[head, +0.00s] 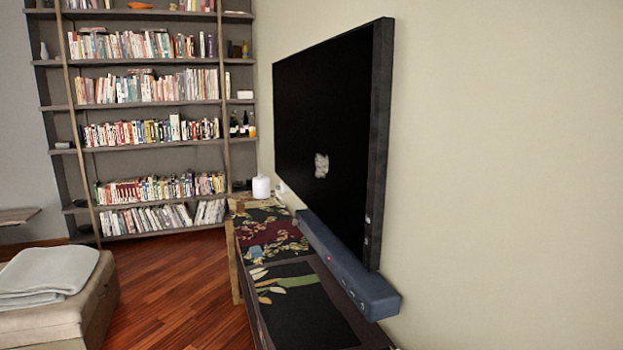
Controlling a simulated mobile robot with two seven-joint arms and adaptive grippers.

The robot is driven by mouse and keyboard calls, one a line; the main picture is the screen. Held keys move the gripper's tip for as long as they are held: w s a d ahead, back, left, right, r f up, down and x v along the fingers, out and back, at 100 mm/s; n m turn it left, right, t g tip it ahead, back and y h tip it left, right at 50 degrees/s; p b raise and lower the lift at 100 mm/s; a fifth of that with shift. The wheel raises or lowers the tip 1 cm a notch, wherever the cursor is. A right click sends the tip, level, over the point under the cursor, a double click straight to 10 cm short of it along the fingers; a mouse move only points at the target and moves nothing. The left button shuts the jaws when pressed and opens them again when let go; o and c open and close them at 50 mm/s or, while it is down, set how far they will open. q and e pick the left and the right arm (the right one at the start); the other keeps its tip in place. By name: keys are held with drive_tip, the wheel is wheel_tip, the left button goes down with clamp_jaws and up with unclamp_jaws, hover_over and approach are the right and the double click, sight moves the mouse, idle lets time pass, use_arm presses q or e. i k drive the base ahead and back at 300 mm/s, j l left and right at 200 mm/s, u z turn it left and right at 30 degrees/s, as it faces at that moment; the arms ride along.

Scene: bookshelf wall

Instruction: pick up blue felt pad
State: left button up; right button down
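A small flat blue patch (257,252) lies on the long low cabinet (300,318) under the television, near the middle of its dark patterned top. It looks like the blue felt pad, but it is small and its edges are hard to make out. Neither of my grippers shows in the head view, so I cannot see whether they are open or shut.
A blue-grey soundbar (345,268) runs along the cabinet below the wall television (325,140). A white canister (261,188) stands at the far end. A padded ottoman (98,300) with a grey blanket (48,272) is at left. Wooden floor (170,300) lies clear between.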

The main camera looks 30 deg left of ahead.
sight(256, 252)
drive_tip(key=j, duration=0.4)
drive_tip(key=k+j+z, duration=0.1)
drive_tip(key=j, duration=0.3)
drive_tip(key=k+j, duration=0.1)
drive_tip(key=j, duration=0.3)
drive_tip(key=k+j+z, duration=0.1)
drive_tip(key=j, duration=0.35)
drive_tip(key=j+z, duration=0.2)
drive_tip(key=j, duration=0.85)
drive_tip(key=i+j+z, duration=0.1)
drive_tip(key=j, duration=0.45)
drive_tip(key=i+j+z, duration=0.1)
drive_tip(key=j, duration=0.4)
drive_tip(key=i+j+z, duration=0.1)
drive_tip(key=j, duration=0.45)
drive_tip(key=i+j+z, duration=0.1)
drive_tip(key=j, duration=0.45)
drive_tip(key=i+j, duration=0.15)
drive_tip(key=j, duration=0.25)
drive_tip(key=i+j+z, duration=0.15)
drive_tip(key=j, duration=0.25)
drive_tip(key=i+j, duration=0.15)
drive_tip(key=j, duration=0.3)
drive_tip(key=i+j+z, duration=0.15)
drive_tip(key=j, duration=0.25)
drive_tip(key=i+j, duration=0.1)
drive_tip(key=j, duration=0.35)
drive_tip(key=z, duration=0.05)
